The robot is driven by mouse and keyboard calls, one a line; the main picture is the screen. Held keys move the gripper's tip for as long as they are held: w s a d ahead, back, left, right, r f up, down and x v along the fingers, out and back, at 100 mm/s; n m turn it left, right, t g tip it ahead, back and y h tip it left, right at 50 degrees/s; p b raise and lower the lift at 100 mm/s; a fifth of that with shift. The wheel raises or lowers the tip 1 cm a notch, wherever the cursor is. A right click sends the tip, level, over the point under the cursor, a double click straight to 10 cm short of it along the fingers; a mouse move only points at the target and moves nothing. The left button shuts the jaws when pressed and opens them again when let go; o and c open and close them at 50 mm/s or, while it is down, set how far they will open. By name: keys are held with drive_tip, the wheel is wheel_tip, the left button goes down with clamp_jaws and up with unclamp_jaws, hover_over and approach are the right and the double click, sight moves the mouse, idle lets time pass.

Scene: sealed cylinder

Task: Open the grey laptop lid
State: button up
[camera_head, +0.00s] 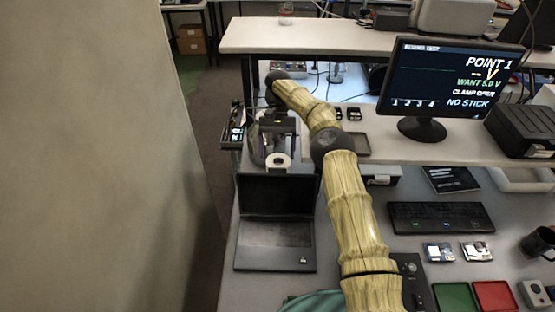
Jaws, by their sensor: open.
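The dark grey laptop (275,240) sits on the bench at the left, its keyboard side facing me. Its lid (277,194) is raised, and the dark screen shows above the keyboard. My arm reaches up past the laptop's right side and bends left. My gripper (274,148) hangs pointing down, just above and behind the lid's top edge in the picture. It is open; its fingertips are small and partly unclear. I see no contact with the lid, but cannot tell the exact gap.
A monitor (448,85) stands on the raised shelf (400,145). A black keyboard (441,217), circuit boards (438,252), a green tray (455,296) and a red tray (494,296) lie on the right. A tan partition (90,150) fills the left.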

wheel_tip(320, 180, up, 4)
drive_tip(key=shift+p, duration=0.75)
